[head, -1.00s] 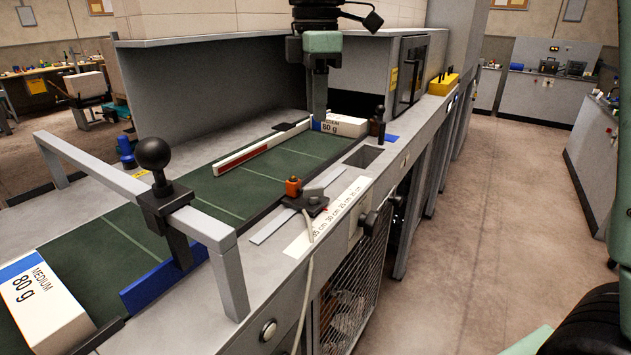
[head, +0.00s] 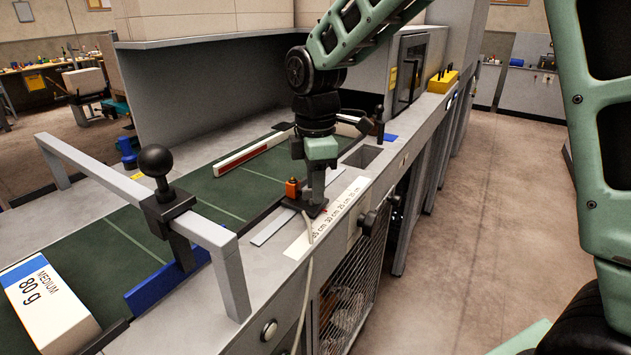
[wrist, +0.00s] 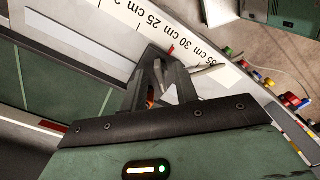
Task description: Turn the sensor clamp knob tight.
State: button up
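The sensor carriage is a dark plate (head: 317,211) with an orange sensor (head: 292,188) on its left end, sitting at the printed scale beside the green belt. My gripper (head: 314,196) points straight down over the right part of this plate. The clamp knob is not clearly seen; my fingers cover that part of the plate. In the wrist view the fingers (wrist: 161,82) stand a little apart with something dark between them, and a bit of the orange sensor (wrist: 150,97) shows. Whether they press on the knob cannot be told.
The scale strip (head: 345,210) runs along the table edge. A pale cable (head: 304,290) hangs from the carriage. A black side knob (head: 369,223) sticks out.

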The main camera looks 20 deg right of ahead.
grip_shut()
jog(key=shift+m, duration=0.3)
jog(key=m+p, duration=0.1)
jog(key=m, duration=0.5)
jog(key=shift+s+a, duration=0.1)
jog(key=shift+s, duration=0.05)
jog(key=m+p, duration=0.1)
jog(key=m, duration=0.4)
jog(key=shift+a+m, duration=0.1)
jog(key=shift+m, duration=0.3)
jog(key=m+p, duration=0.1)
jog(key=m, duration=0.4)
jog(key=shift+s+a, duration=0.1)
jog(key=shift+m, duration=0.4)
